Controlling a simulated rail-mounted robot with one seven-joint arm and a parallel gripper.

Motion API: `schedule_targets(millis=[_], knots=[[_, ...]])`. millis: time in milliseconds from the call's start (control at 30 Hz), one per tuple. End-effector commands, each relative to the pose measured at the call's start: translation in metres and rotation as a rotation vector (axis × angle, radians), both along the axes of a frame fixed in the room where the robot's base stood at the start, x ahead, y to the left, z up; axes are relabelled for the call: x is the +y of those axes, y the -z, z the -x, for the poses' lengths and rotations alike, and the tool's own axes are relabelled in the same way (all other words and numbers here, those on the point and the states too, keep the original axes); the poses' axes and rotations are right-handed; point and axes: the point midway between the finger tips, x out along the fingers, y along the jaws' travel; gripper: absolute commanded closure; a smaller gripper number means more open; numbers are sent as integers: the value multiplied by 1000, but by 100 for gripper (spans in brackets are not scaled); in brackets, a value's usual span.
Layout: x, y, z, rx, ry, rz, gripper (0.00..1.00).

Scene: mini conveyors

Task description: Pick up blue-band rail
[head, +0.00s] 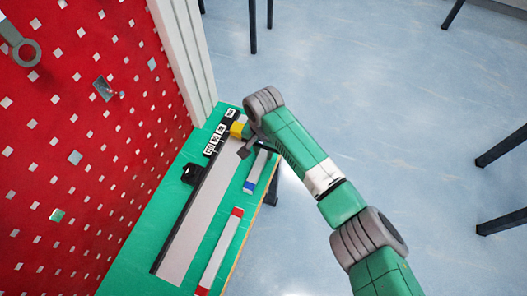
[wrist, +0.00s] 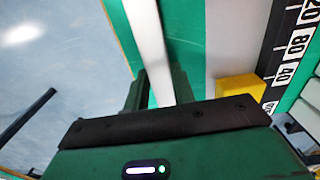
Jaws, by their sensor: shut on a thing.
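The blue-band rail (head: 256,170) is a pale grey-white strip with a blue band at its near end, along the right edge of the green table in the head view. My gripper (head: 262,149) is at the rail's far end. In the wrist view, a white rail (wrist: 149,45) runs between the two dark green fingers of my gripper (wrist: 150,92), which are shut on it. The blue band does not show in that view. I cannot tell whether the rail is clear of the table.
A red-banded rail (head: 221,250) lies nearer on the table. The long grey conveyor (head: 188,236) runs to the left. A yellow block (head: 236,129), black number-labelled blocks (head: 216,139) and a black device (head: 189,173) stand beside it. A red pegboard (head: 80,130) bounds the left.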

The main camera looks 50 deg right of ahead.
Motion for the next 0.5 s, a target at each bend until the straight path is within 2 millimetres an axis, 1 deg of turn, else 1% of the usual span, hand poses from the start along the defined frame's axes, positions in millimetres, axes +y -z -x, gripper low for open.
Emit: schedule_targets(millis=[33, 167, 200, 267, 367, 500], knots=[[0, -8, -1, -3, -1, 0, 100], [0, -28, -1, -3, -2, 0, 100], [1, -36, -1, -4, -2, -2, 100], [8, -34, 9, -1, -2, -5, 100], [22, -37, 26, -3, 0, -6, 100], [45, -40, 56, -4, 0, -7, 100]])
